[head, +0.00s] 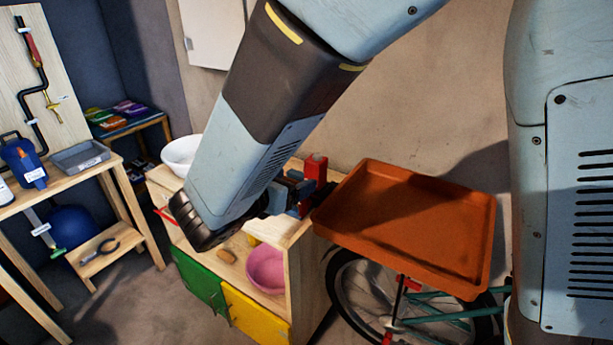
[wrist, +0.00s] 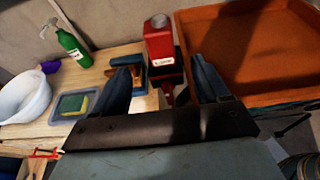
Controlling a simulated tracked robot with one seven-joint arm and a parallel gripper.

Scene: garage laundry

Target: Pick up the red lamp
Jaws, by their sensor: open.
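A red upright, box-like object (wrist: 160,45) with a white label and a pale cap stands at the right end of the wooden cabinet top; in the head view it shows as a red block (head: 316,168). I cannot tell whether it is the red lamp. A smaller dark red part (wrist: 168,91) shows below it, between my fingers, partly hidden. My gripper (wrist: 163,80) is open, its two blue fingers spread and pointing toward the red object, which is beyond the fingertips. In the head view my gripper (head: 291,192) is low over the cabinet top, partly hidden by my arm.
An orange tray (head: 465,220) is right beside the cabinet (head: 306,285), above a bicycle wheel. A green bottle (wrist: 72,45), a sponge dish (wrist: 62,117) and a white bowl (wrist: 22,98) stand further left.

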